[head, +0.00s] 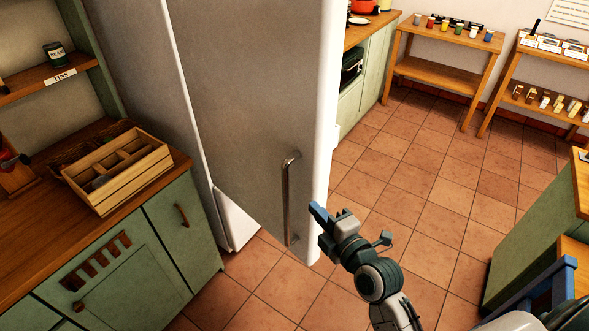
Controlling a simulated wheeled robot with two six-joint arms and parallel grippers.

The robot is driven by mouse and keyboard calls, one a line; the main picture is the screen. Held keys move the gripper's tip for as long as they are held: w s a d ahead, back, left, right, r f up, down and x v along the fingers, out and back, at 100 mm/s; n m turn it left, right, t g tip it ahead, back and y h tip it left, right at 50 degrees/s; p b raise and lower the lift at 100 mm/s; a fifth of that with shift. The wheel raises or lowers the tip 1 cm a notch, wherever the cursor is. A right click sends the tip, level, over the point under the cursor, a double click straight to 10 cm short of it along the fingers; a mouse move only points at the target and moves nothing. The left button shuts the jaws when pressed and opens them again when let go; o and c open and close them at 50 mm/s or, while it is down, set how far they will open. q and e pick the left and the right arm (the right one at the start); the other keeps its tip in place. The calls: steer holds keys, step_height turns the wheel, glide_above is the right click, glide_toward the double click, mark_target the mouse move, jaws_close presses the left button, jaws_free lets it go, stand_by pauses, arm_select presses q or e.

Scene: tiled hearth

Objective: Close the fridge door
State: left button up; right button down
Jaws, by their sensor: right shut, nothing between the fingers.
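The tall fridge (128,45) stands left of centre. Its grey-white door (235,100) is swung out at an angle from the body, with the hinge side at left. The white base of the body shows beneath the door's slanted lower edge. A vertical metal bar handle (288,200) is on the door's outer face, near its free edge at right. My right gripper (318,212) is shut and empty, its blue fingertips close to the lower free edge of the door, right of the handle. I cannot tell whether it touches. My left gripper is out of view.
A green cabinet with a wooden top (190,161) and a divided wooden box (118,172) stands left of the fridge. Behind the door is a green counter (372,75). Wooden shelf tables (437,72) line the back wall. Tiled floor (440,190) right of the door is clear.

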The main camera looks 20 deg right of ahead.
mark_target(296, 177)
step_height(296, 177, up, 4)
steer(key=n, duration=0.1)
steer(key=shift+t, duration=0.4)
steer(key=p+x, duration=0.1)
steer(key=x, duration=0.1)
steer(key=p+x, duration=0.2)
steer(key=x, duration=0.1)
steer(key=p+x, duration=0.2)
steer(key=x, duration=0.1)
steer(key=shift+w+a+r, duration=0.1)
steer(key=shift+a+r, duration=0.1)
steer(key=shift+a, duration=0.2)
steer(key=shift+w+f, duration=0.2)
steer(key=shift+w, duration=0.2)
